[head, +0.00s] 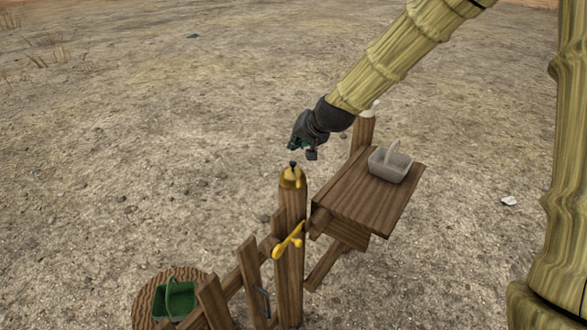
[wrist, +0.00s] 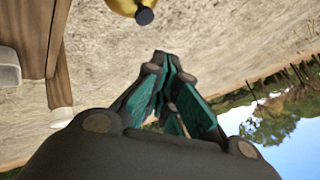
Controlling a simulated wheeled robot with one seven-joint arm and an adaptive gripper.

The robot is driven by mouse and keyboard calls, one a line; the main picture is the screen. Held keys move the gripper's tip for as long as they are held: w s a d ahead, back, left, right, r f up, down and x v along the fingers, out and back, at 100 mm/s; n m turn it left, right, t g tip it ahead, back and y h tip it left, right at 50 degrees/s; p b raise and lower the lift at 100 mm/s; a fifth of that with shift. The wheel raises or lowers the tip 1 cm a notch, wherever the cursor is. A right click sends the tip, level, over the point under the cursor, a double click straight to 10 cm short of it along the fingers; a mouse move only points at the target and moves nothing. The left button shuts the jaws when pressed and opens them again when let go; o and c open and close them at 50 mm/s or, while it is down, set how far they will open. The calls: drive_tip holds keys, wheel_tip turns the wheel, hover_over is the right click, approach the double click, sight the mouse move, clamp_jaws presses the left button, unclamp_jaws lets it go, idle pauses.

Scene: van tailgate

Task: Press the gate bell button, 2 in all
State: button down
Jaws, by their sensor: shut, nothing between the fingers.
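The gate bell (head: 292,178) is a brass dome on top of a wooden post, with a dark button (head: 293,164) at its top. In the wrist view, part of the brass bell (wrist: 128,6) and the dark button (wrist: 144,15) show at the top edge. My gripper (head: 298,149) is above the button in the head view, apart from it. Its teal fingers (wrist: 174,85) are closed together and empty in the wrist view. The exact gap to the button is hard to tell.
A wooden shelf (head: 365,200) with a grey basket (head: 389,165) stands right of the post. A yellow handle (head: 288,241) sticks out from the post. A green basket (head: 176,300) sits on a round wooden stump at lower left. Open ground lies behind.

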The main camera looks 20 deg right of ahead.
drive_tip(key=shift+f+b, duration=0.5)
drive_tip(key=shift+f, duration=0.9)
drive_tip(key=shift+f, duration=0.15)
drive_tip(key=shift+f, duration=0.25)
drive_tip(key=shift+f+b, duration=0.45)
drive_tip(key=shift+f, duration=0.1)
idle(1.3)
drive_tip(key=shift+r, duration=0.1)
drive_tip(key=shift+r+p, duration=0.75)
drive_tip(key=shift+r, duration=0.15)
drive_tip(key=shift+s+r+p, duration=0.1)
drive_tip(key=shift+r+p, duration=1.75)
drive_tip(key=shift+r, duration=0.7)
